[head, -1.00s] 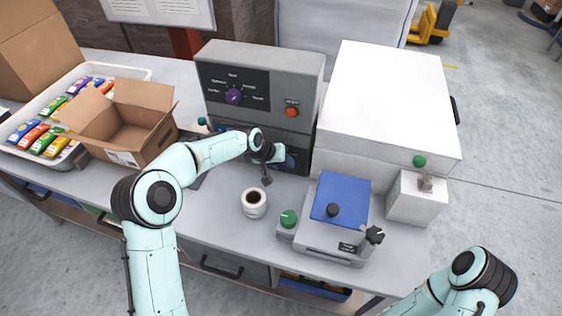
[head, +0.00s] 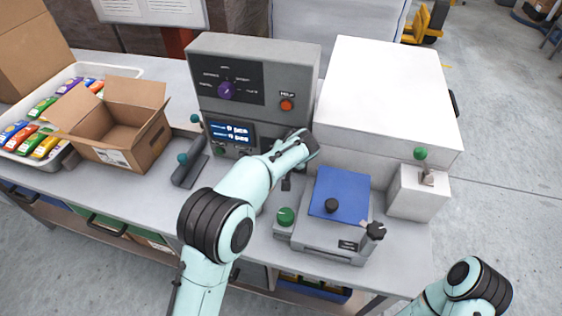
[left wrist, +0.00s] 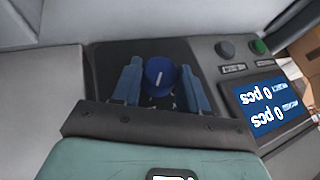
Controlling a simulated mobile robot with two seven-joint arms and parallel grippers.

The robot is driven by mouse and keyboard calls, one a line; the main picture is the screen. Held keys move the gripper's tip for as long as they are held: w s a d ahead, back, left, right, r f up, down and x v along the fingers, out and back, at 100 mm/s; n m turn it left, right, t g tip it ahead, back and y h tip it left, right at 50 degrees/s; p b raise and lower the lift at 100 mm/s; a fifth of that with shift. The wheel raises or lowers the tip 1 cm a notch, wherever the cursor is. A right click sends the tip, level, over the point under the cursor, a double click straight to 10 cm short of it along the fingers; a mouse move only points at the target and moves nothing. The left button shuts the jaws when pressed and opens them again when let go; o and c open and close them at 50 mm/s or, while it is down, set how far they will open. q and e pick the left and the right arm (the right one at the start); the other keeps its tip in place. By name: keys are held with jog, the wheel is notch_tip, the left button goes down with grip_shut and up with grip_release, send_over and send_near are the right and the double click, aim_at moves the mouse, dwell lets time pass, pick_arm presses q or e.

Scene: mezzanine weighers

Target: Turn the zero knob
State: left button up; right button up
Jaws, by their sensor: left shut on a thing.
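A round blue knob (left wrist: 160,74) with a white pointer line sits on a dark panel in the left wrist view. My left gripper (left wrist: 160,84) has its two blue fingers on either side of it and is shut on it. The pointer line stands nearly upright in that picture. In the head view my left arm hides the knob and the fingertips, at the lower right front of the grey weigher console (head: 268,55). No label that I can read marks the knob as zero. Only a link of my right arm shows; its gripper is out of view.
The console carries a purple selector knob (head: 226,91), an orange button (head: 287,104) and a lit display (head: 231,132). A white cabinet (head: 385,95) and an open carton (head: 118,135) flank the console.

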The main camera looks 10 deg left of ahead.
pick_arm(q)
jog(key=shift+y, duration=0.3)
jog(key=o, duration=1.1)
jog(key=shift+c, duration=0.2)
jog(key=v, duration=1.3)
jog(key=shift+b, duration=0.4)
jog(key=shift+s, duration=0.15)
